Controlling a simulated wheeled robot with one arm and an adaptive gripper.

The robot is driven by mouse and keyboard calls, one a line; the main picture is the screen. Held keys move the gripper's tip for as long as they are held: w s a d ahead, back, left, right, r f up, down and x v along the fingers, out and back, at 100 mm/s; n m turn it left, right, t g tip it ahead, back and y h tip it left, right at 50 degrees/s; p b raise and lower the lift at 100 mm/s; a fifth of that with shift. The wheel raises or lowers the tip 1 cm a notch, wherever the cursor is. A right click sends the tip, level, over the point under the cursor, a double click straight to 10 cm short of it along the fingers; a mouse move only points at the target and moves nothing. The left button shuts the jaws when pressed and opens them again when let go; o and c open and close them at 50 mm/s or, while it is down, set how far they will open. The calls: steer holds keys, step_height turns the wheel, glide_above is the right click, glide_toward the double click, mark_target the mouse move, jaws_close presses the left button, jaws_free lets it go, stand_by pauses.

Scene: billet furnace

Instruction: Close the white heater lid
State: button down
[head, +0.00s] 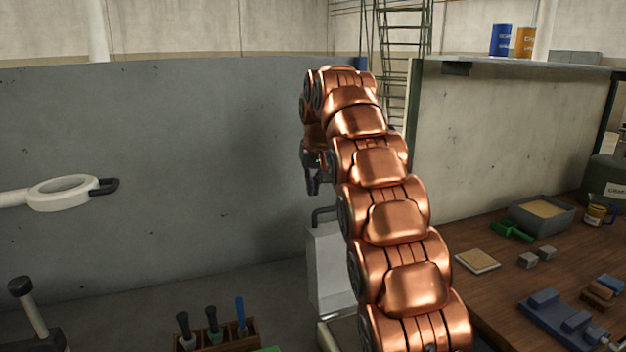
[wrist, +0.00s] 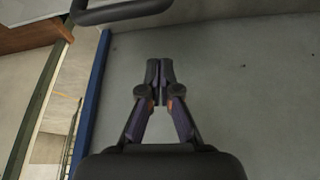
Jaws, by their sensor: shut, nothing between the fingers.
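The white heater lid (head: 328,268) stands raised in the lower middle of the head view. Its right side is hidden behind my copper arm. A dark bar handle (head: 322,213) juts from its top edge. A dark bar handle, likely the same one, also crosses the top of the wrist view (wrist: 122,12). Part of the pale heater body (head: 342,332) shows below the lid. My gripper (head: 313,186) hangs above the handle in the head view, partly behind my arm. In the wrist view my gripper (wrist: 159,66) is shut and empty, with its fingertips apart from the handle.
A wooden workbench (head: 478,285) with a sand tray (head: 541,215) and small blocks lies at the right. A tool rack (head: 217,338) stands at the lower left. A white ring-ended arm (head: 62,192) juts in from the left. A grey wall (head: 190,160) rises behind.

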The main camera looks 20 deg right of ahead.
steer(key=shift+s+a+f+p, duration=0.2)
steer(key=shift+s+f+p, duration=0.8)
steer(key=shift+s+f, duration=0.4)
steer(key=shift+s+r, duration=0.1)
steer(key=shift+s, duration=0.05)
